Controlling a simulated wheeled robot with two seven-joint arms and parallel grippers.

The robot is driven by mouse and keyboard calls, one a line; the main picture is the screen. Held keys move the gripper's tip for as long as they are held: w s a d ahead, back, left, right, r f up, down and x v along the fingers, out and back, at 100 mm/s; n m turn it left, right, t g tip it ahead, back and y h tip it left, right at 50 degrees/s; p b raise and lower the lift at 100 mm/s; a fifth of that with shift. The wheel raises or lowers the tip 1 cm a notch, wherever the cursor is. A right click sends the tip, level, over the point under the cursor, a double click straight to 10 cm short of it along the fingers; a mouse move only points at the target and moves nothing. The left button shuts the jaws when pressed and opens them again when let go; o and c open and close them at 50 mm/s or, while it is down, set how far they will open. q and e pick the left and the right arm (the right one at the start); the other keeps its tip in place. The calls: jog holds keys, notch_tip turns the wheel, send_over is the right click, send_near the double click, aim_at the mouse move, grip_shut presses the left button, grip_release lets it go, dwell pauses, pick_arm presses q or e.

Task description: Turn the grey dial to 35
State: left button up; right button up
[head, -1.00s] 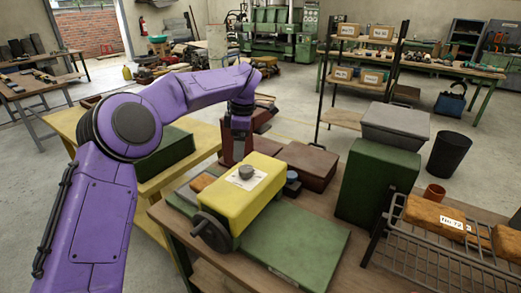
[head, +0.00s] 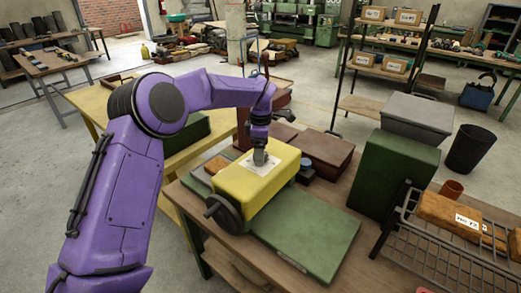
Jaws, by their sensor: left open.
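The grey dial (head: 259,157) sits on a white scale plate (head: 247,167) on top of the yellow machine housing (head: 270,181). My left gripper (head: 262,148) points down right at the dial, its fingers over or beside it. The jaws are open; I cannot tell whether they touch the dial. The gripper hides part of the dial, and the scale's numbers are too small to read. My right gripper is not in view.
A dark handwheel (head: 222,214) is on the housing's front end. A green base plate (head: 318,236) lies on the wooden bench. A brown box (head: 325,152) and a tall green box (head: 392,172) stand behind and right. A wire rack (head: 445,255) is at right.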

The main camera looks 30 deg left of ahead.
pick_arm(q)
jog(key=shift+s+r, duration=0.2)
jog(key=shift+s, duration=0.05)
jog(key=shift+c, duration=0.9)
jog(key=shift+s, duration=0.1)
jog(key=c, duration=0.5)
jog(key=shift+f, duration=0.1)
jog(key=c, duration=0.4)
